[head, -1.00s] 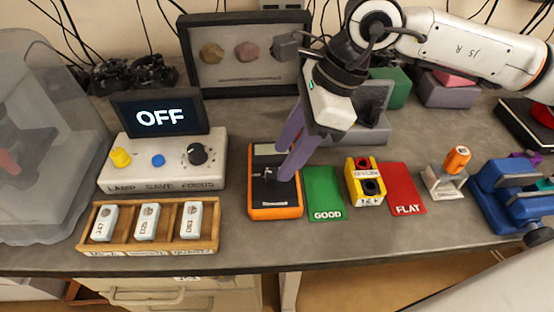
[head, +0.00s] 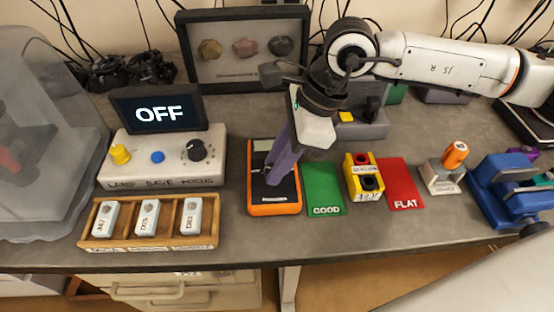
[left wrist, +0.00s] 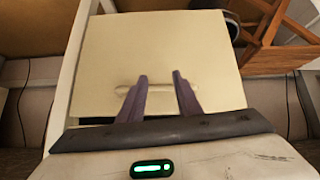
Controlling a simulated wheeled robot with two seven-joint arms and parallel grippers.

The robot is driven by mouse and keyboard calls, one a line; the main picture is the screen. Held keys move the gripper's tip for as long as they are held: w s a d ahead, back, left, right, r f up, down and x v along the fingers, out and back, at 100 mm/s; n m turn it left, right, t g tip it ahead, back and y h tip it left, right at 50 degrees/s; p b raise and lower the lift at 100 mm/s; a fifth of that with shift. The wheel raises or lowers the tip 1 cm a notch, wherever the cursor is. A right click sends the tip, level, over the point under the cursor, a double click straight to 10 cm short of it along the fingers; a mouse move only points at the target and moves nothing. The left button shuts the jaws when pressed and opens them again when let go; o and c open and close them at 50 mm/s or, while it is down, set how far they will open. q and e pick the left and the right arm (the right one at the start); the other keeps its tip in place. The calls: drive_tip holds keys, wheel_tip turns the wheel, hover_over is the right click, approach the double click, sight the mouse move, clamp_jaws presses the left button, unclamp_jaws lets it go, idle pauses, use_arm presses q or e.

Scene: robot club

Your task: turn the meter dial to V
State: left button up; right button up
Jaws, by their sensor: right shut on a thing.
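The orange and black meter (head: 274,209) lies on the bench in the middle of the head view, its small screen at the far end. My right gripper (head: 272,180) reaches down over it with purple fingers, shut on the meter dial. The fingers overlap and hide the dial, so its pointer and the V mark cannot be made out. My left gripper (left wrist: 161,92) shows only in the left wrist view, with its fingers apart and nothing between them, in front of a pale drawer front.
A green GOOD card (head: 324,187), a yellow battery holder (head: 355,172) and a red FLAT card (head: 400,185) lie right of the meter. A wooden tray (head: 150,239) and a control box with an OFF screen (head: 158,114) stand left. The bench's front strip is clear.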

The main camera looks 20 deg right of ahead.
drive_tip(key=shift+f+b, duration=0.1)
drive_tip(key=shift+b, duration=0.3)
drive_tip(key=m+b, duration=0.2)
drive_tip(key=b, duration=0.1)
drive_tip(key=m+t+b, duration=0.1)
drive_tip(key=m+b, duration=0.1)
drive_tip(key=b, duration=0.1)
drive_tip(key=shift+s+a+f+t+h, duration=0.1)
drive_tip(key=shift+a+f+t+h, duration=0.1)
drive_tip(key=shift+t+h, duration=0.15)
drive_tip(key=shift+m+b, duration=0.6)
drive_tip(key=shift+b, duration=0.2)
drive_tip(key=shift+r+m+t+h+b, duration=0.1)
drive_tip(key=shift+m+t+h+b, duration=0.2)
drive_tip(key=shift+m+b, duration=0.45)
drive_tip(key=shift+s+r+m+h+b, duration=0.1)
drive_tip(key=shift+m+h+b, duration=0.15)
drive_tip(key=shift+m+b, duration=0.35)
use_arm(q)
wheel_tip(320, 180, down, 9)
drive_tip(key=d+b, duration=0.1)
drive_tip(key=d, duration=0.1)
drive_tip(key=shift+w, duration=0.45)
use_arm(e)
drive_tip(key=shift+r+m+t, duration=0.1)
drive_tip(key=shift+m+t, duration=0.15)
drive_tip(key=shift+m, duration=0.3)
use_arm(q)
drive_tip(key=shift+a, duration=0.1)
